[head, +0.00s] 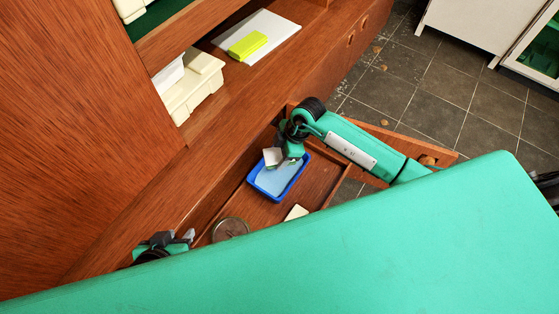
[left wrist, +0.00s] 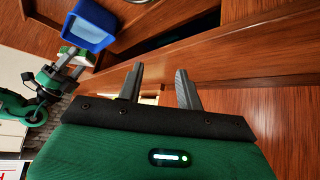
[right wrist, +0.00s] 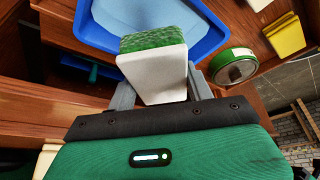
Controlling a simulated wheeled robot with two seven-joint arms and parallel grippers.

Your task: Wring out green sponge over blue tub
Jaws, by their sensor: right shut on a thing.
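The green sponge (right wrist: 153,42), a green layer on a thick white block, is between the fingers of my right gripper (right wrist: 157,88). Its white part shows in the head view (head: 272,157), at the far left corner of the blue tub. The blue tub (head: 262,187) stands in the open drawer and has a light blue inside. The sponge end is over or beside the tub's rim; I cannot tell its height. My right gripper (head: 290,162) is shut on the sponge. My left gripper (left wrist: 160,85) is open and empty, near the drawer's left end in the head view (head: 183,238).
A round tin (head: 229,229) and a pale block (head: 297,212) lie in the wooden drawer (head: 318,180). A yellow-green block (head: 248,46) lies on a white sheet on the shelf above, beside cream containers (head: 195,88). My green body hides the foreground.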

